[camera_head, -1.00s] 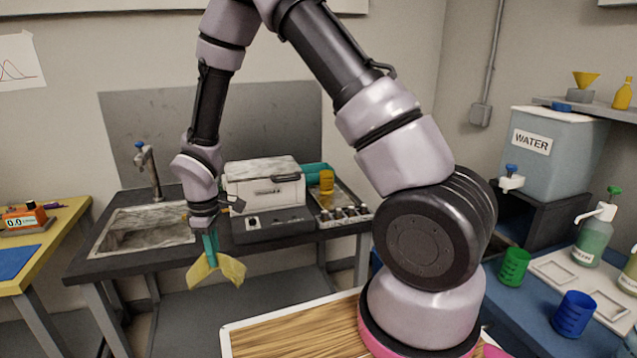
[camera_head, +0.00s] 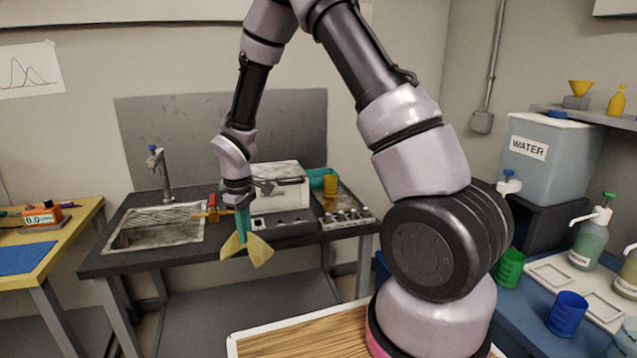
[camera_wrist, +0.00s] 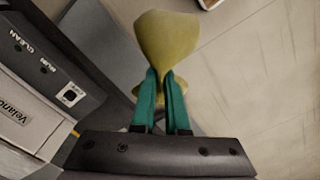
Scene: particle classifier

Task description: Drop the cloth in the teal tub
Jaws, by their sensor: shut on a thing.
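The cloth (camera_head: 252,250) is yellow and hangs bunched from my gripper (camera_head: 243,232), whose teal fingers are shut on it. It is in front of the dark bench's front edge, clear of the floor. In the wrist view the cloth (camera_wrist: 166,38) is pinched between the teal fingertips of my gripper (camera_wrist: 161,78) and spreads out beyond them. A teal object (camera_head: 318,177) stands on the bench behind the white machine, partly hidden; I cannot tell whether it is the teal tub. No other teal tub shows clearly.
The dark bench holds a sink (camera_head: 155,228), a white machine (camera_head: 282,185) and an orange cup (camera_head: 331,186). A yellow table (camera_head: 65,240) is at left. At right, a blue table has a green cup (camera_head: 510,268) and a blue cup (camera_head: 568,313).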

